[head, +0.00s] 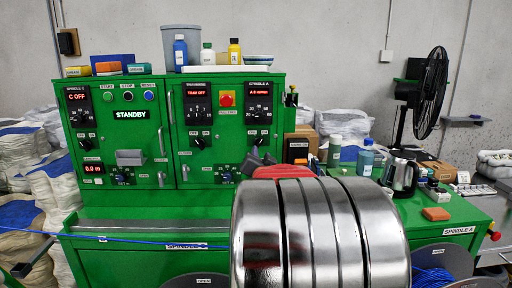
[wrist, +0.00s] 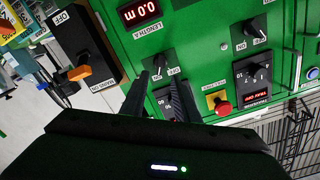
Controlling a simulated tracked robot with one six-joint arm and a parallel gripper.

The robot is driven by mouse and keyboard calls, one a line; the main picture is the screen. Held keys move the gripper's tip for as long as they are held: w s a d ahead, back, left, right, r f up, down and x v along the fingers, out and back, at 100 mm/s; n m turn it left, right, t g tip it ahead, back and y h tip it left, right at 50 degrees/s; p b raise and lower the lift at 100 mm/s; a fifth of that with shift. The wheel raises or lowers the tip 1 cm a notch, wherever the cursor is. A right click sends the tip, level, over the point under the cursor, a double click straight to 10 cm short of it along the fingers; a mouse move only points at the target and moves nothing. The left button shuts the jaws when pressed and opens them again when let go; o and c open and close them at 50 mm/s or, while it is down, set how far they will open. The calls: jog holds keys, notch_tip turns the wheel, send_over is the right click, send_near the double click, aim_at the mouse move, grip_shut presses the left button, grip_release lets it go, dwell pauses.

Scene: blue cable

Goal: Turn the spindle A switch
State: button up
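The spindle A switch (head: 260,140) is a small black rotary knob below the spindle A dial (head: 260,115), on the right of the green cabinet. In the wrist view, which looks at the panel nearly upside down, the switch (wrist: 160,66) shows just beyond my fingertips. My gripper (wrist: 160,80) is open, its two dark fingers apart on either side of the knob's line. Contact cannot be made out. The fingers partly hide the spindle A dial in the wrist view. In the head view my gripper (head: 262,160) is just below the switch. The knob's setting is too small to tell.
A red emergency stop (wrist: 218,103) and the traverse switch (wrist: 256,29) are nearby. The orange-handled mains switch (wrist: 75,73) stands beside the cabinet. The length A display (wrist: 140,12) reads 0.0. A blue cable (head: 130,241) crosses low. Bottles and a kettle (head: 400,177) stand right.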

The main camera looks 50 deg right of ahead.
aim_at(259, 144)
jog(key=shift+x, duration=4.35)
jog(key=shift+c, duration=0.3)
grip_shut()
jog(key=shift+d, duration=0.1)
